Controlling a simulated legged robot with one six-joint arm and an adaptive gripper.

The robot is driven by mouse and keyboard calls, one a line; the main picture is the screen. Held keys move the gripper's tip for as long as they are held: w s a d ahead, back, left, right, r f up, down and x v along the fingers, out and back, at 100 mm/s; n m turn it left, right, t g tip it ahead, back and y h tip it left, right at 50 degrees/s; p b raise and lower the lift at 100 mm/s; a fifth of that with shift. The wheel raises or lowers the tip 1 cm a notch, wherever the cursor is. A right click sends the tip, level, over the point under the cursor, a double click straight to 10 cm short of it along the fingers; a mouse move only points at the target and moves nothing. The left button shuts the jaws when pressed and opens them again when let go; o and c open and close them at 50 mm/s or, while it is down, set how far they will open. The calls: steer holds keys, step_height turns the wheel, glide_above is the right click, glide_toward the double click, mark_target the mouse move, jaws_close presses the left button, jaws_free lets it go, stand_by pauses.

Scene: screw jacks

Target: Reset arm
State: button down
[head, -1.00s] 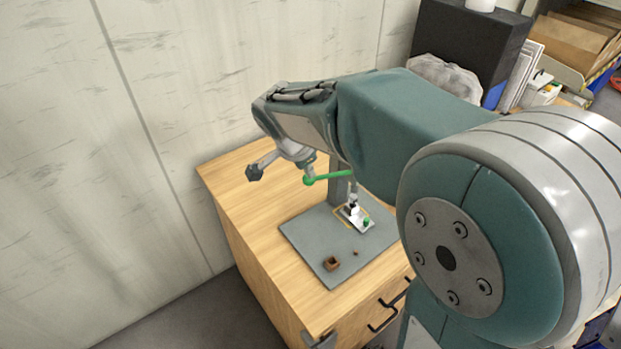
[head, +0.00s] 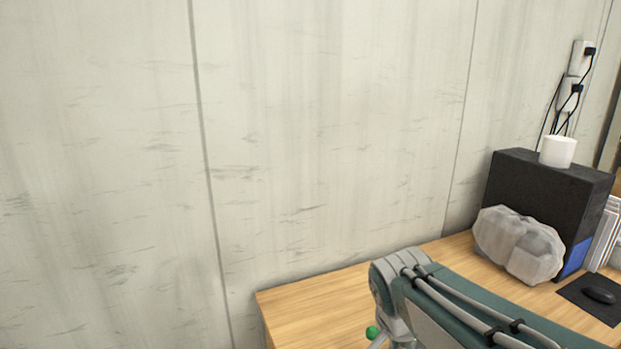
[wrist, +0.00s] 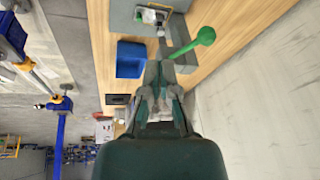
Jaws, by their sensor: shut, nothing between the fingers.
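My gripper (wrist: 160,80) is in the middle of the wrist view, with its fingers together and nothing seen between them. The green ball-ended lever (wrist: 205,37) of the screw jack is just beyond the fingers, up and to the right. A gap or contact between them cannot be told. The lever's ball (head: 372,332) also shows at the bottom of the head view, beside my arm. A grey plate (wrist: 125,15) lies on the desk at the top of the wrist view, with a small white-and-green fitting (wrist: 150,15) on it. The gripper is out of the head view.
The wooden desk (head: 315,305) runs along a pale wall (head: 330,150). A black box (head: 530,185) with a white cylinder (head: 557,151) and a grey lumpy object (head: 515,243) stand at the right. A blue bin (wrist: 130,58) shows in the wrist view.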

steer(key=s+n+t+y, duration=0.1)
steer(key=s+n+y, duration=0.1)
steer(key=s+n, duration=0.7)
steer(key=s+d, duration=0.1)
steer(key=s, duration=0.2)
steer(key=shift+s+r+t, duration=0.3)
steer(key=shift+s+t, duration=0.05)
steer(key=shift+t, duration=0.05)
